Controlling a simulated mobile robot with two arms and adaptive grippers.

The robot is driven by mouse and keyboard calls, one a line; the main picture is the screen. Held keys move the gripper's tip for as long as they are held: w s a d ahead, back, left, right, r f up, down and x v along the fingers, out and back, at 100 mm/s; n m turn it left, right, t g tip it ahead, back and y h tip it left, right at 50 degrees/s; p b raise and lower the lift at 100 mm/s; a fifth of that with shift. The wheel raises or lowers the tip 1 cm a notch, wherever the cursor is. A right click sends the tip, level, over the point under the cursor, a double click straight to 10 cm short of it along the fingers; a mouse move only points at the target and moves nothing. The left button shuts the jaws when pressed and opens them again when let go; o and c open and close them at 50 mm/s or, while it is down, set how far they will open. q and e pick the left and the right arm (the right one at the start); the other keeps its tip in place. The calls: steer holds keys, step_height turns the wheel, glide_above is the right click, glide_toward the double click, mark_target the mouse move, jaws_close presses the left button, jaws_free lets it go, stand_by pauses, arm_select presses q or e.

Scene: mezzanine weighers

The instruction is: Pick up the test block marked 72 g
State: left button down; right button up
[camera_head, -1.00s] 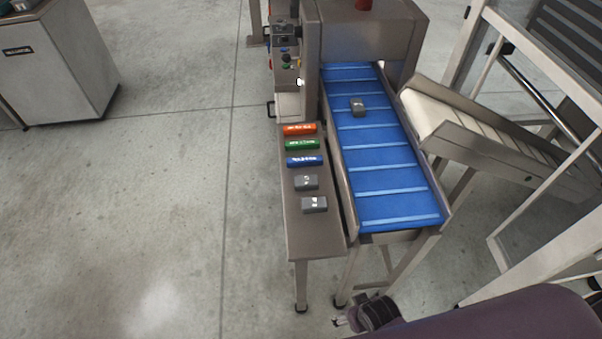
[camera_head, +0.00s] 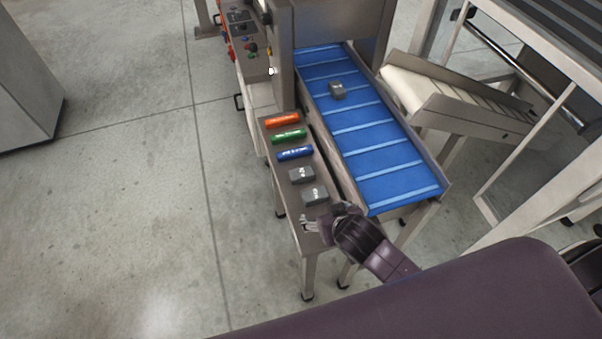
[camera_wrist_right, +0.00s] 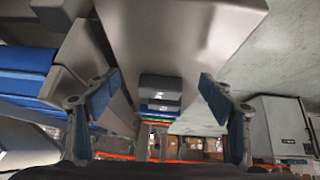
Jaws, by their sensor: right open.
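Two grey test blocks lie on the narrow side table (camera_head: 284,210): a nearer one (camera_head: 314,195) and a farther one (camera_head: 302,174). A third grey block (camera_head: 337,90) lies on the blue belt. The marks on the blocks are too small to read, so I cannot tell which is the 72 g one. My right gripper (camera_head: 309,224) is at the near end of the side table, close to the nearer block and apart from it. In the right wrist view its fingers (camera_wrist_right: 158,98) are open, with grey blocks (camera_wrist_right: 160,83) ahead between them. My left gripper is not in view.
Orange (camera_head: 282,120), green (camera_head: 288,136) and blue (camera_head: 295,153) bars lie in a row beyond the grey blocks. The blue conveyor belt (camera_head: 378,160) runs along the table's right side. A sloping chute (camera_head: 430,98) stands right of it. The floor at left is clear.

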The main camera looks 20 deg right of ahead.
mark_target(302, 172)
steer(key=w+t, duration=0.1)
steer(key=w, duration=0.2)
steer(key=w+a+r+t, duration=0.1)
steer(key=w, duration=0.2)
steer(key=w+r, duration=0.1)
steer(key=w, duration=0.2)
steer(key=shift+a+r+t, duration=0.1)
steer(key=shift+a+t, duration=0.05)
steer(key=shift+t, duration=0.25)
steer(key=shift+w+f, duration=0.3)
steer(key=shift+w, duration=0.35)
steer(key=shift+a+r+p+x, duration=0.1)
steer(key=shift+a+p+x, duration=0.1)
steer(key=shift+x, duration=1.05)
steer(key=shift+a+r+p+x, duration=0.15)
steer(key=shift+a+x, duration=0.05)
steer(key=shift+x, duration=1.95)
steer(key=shift+c, duration=0.5)
steer(key=shift+r, duration=0.1)
steer(key=c, duration=1.2)
